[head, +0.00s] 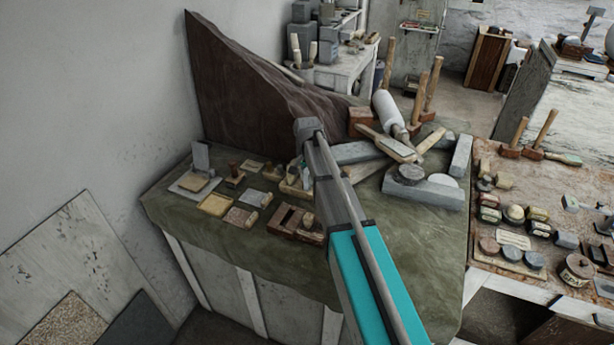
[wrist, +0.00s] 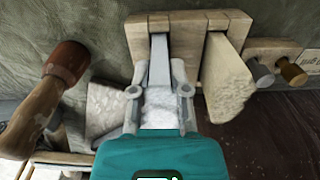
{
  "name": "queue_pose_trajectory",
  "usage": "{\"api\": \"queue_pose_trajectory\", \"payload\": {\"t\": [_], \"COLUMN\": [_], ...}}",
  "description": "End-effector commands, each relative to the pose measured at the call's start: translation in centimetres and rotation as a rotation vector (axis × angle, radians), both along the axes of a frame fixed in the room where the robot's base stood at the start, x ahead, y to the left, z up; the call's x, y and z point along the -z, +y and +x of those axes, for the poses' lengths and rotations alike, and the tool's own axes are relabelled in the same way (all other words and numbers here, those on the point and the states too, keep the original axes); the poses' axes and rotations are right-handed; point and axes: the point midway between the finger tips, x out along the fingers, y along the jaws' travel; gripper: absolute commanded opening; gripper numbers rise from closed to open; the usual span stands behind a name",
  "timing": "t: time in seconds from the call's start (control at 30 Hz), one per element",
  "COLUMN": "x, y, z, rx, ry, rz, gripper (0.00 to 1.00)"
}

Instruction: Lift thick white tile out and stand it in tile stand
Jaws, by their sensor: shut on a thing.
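In the wrist view my gripper (wrist: 158,82) is shut on a thick white tile (wrist: 160,101), one finger on each side. The tile's pale grey face runs up to a slot in a wooden slotted block (wrist: 190,24); I cannot tell how deep it sits there. A cream, speckled tile (wrist: 230,82) stands tilted in the block's other slot, to the right of my gripper. A wooden slotted holder (head: 290,218) shows beside the arm; I cannot tell which block is the tile stand.
In the head view blocks and mallets crowd the green-covered table (head: 405,235) behind and right of my arm. Its front strip is clear.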

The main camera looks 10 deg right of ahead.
Motion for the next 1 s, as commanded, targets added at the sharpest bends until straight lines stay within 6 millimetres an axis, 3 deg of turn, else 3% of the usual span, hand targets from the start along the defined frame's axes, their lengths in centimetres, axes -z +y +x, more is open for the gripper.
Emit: {"api": "queue_pose_trajectory", "payload": {"t": [0.4,0.43,0.63,1.0], "x": [0.66,0.64,0.58,0.59], "y": [0.00,0.00,-0.01,0.00], "z": [0.00,0.00,0.00,-0.01], "rx": [0.000,0.000,0.000,0.000], "ry": [0.000,0.000,0.000,0.000], "rz": [0.000,0.000,0.000,0.000], "gripper": [0.00,0.24,0.61,0.62]}}
